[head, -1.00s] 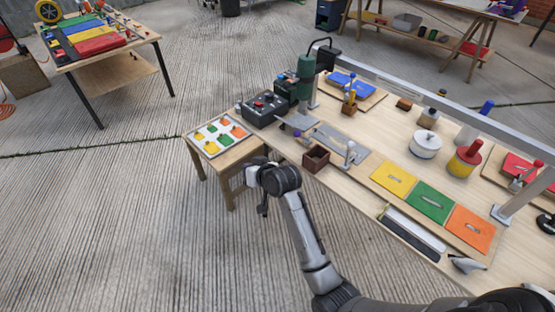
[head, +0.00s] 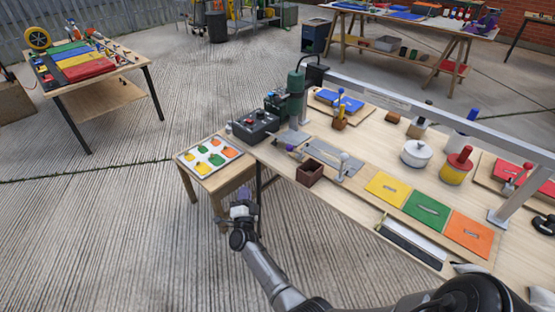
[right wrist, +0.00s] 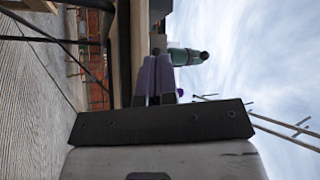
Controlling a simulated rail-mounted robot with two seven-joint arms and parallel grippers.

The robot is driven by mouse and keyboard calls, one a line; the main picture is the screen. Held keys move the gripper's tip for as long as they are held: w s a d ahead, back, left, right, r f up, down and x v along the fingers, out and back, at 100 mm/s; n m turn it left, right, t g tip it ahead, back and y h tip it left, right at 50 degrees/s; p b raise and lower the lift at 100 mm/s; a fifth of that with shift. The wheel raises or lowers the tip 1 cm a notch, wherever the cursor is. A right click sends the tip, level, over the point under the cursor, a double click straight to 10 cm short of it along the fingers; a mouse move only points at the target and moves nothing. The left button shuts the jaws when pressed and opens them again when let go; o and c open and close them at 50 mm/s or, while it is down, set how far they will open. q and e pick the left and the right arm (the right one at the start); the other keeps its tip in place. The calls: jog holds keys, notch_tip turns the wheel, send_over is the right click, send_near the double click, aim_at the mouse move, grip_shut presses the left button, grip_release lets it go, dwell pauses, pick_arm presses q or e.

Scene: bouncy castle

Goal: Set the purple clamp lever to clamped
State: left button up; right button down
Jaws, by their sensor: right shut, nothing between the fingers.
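The purple clamp lever (head: 290,147) is a small purple-ended handle at the workbench's left front edge, by the grey plate below the green drill press. Its exact setting is too small to tell. In the right wrist view a purple knob (right wrist: 180,92) shows just beyond the fingers, partly hidden. My right gripper (head: 245,192) is shut and empty, in front of the bench and to the lower left of the lever, apart from it. Its lavender fingers also show together in the right wrist view (right wrist: 155,77). My left gripper is out of view.
A black control box (head: 254,126) and the green drill press (head: 295,95) stand behind the lever. A brown open box (head: 310,172) and a white-knobbed lever (head: 343,163) are to its right. A small side table (head: 213,180) stands left of my gripper. Open floor lies in front.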

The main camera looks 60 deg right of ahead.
jog(key=s+r+m+g+h, duration=0.3)
jog(key=s+m+g+h, duration=0.4)
jog(key=m+g, duration=0.4)
jog(key=shift+s+d+r+m+g, duration=0.35)
jog(key=shift+s+g, duration=0.25)
jog(key=shift+s, duration=0.25)
jog(key=shift+f, duration=0.1)
jog(key=shift+d, duration=0.1)
jog(key=shift+b+x, duration=0.9)
jog(key=shift+x, duration=6.05)
